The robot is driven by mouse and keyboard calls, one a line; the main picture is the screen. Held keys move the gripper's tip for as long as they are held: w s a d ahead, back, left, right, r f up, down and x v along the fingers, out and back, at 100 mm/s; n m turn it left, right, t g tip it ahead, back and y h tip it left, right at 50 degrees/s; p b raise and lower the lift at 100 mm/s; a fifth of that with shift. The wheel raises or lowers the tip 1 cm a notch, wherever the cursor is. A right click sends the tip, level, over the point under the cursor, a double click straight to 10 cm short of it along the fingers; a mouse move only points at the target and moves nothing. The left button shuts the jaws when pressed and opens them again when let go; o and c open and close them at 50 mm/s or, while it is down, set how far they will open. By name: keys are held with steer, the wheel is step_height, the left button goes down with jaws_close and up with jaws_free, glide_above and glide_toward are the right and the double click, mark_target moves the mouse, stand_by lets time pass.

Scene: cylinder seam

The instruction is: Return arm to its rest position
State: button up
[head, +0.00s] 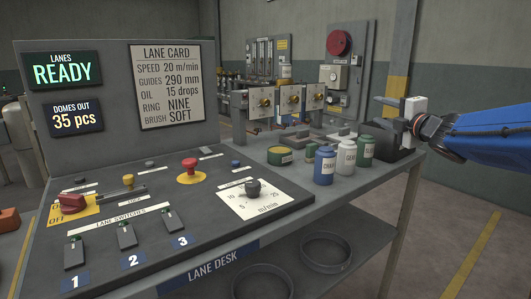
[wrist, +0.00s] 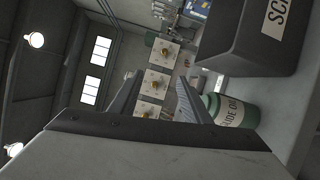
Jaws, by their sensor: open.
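My gripper (head: 388,103) is at the right end of the lane desk in the head view, held above the desk top. My blue arm reaches in from the right edge. In the wrist view my gripper (wrist: 150,98) shows two dark fingers spread apart with nothing between them. Beyond the gap are the pale plates with brass knobs (wrist: 153,80). A green oil bottle (wrist: 232,110) and a dark scrap bin (wrist: 255,35) are close beside the right finger in that view. The wrist picture is turned on its side.
The lane desk (head: 225,262) carries switches, a red button (head: 189,165) and a dial (head: 253,189). A blue bottle (head: 325,165), a white bottle (head: 346,157) and a green bottle (head: 367,150) stand near my gripper. Open floor (head: 450,220) lies to the right.

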steer(key=s+d+f+m+g+h, duration=0.3)
steer(key=s+f+m+g+h, duration=0.3)
steer(key=s+f+m, duration=0.85)
steer(key=s+a+f+m+g+y, duration=0.1)
steer(key=s+a+f+m+g, duration=0.2)
steer(key=s+f, duration=0.6)
steer(key=s+a+f+m+g, duration=0.4)
steer(key=s+f, duration=0.4)
steer(key=s, duration=0.8)
steer(key=shift+s+a+f+m+y, duration=0.2)
steer(key=shift+a+f+m+y, duration=0.25)
steer(key=shift+a, duration=0.8)
